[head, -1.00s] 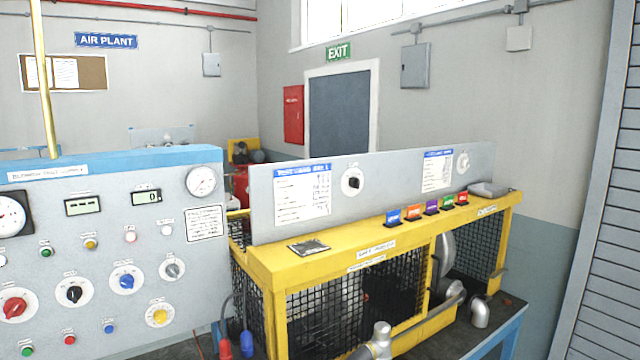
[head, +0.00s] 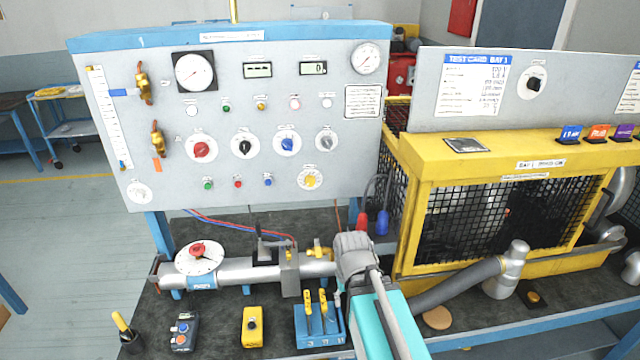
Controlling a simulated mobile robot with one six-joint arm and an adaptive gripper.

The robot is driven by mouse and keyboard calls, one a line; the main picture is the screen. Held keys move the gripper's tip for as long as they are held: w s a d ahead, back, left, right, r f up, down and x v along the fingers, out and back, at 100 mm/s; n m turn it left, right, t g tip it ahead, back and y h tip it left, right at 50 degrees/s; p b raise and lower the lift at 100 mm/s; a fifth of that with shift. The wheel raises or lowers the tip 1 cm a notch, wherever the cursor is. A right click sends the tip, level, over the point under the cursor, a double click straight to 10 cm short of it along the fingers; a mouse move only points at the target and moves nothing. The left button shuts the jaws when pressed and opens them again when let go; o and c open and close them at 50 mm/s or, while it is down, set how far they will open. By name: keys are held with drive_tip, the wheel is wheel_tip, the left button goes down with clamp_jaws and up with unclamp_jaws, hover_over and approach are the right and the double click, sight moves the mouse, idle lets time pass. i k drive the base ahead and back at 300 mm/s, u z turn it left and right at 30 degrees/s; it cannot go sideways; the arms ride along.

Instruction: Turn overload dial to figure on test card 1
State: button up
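Test card Bay 1 (head: 472,88) is a white sheet with a blue heading on the grey panel above the yellow cage. Its figures are small and blurred. The upright control panel (head: 240,110) carries round knobs: red (head: 200,149), black (head: 245,147), blue (head: 287,143), grey (head: 326,141) and, lower, yellow (head: 310,179). Their labels are too small to read, so I cannot tell which is the overload dial. A teal and grey body, probably my arm, rises from the bottom edge in front of the bench. My gripper's fingers do not show.
A horizontal pipe (head: 233,272) with a round white dial and red knob crosses the bench. In front are a control box (head: 184,332), a yellow box (head: 255,326) and a blue lever block (head: 318,325). The yellow cage (head: 412,230) and a grey hose fill the right.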

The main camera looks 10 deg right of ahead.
sight(310, 180)
drive_tip(key=z, duration=0.45)
drive_tip(key=k, duration=1.3)
drive_tip(key=u, duration=0.4)
drive_tip(key=i, duration=1.05)
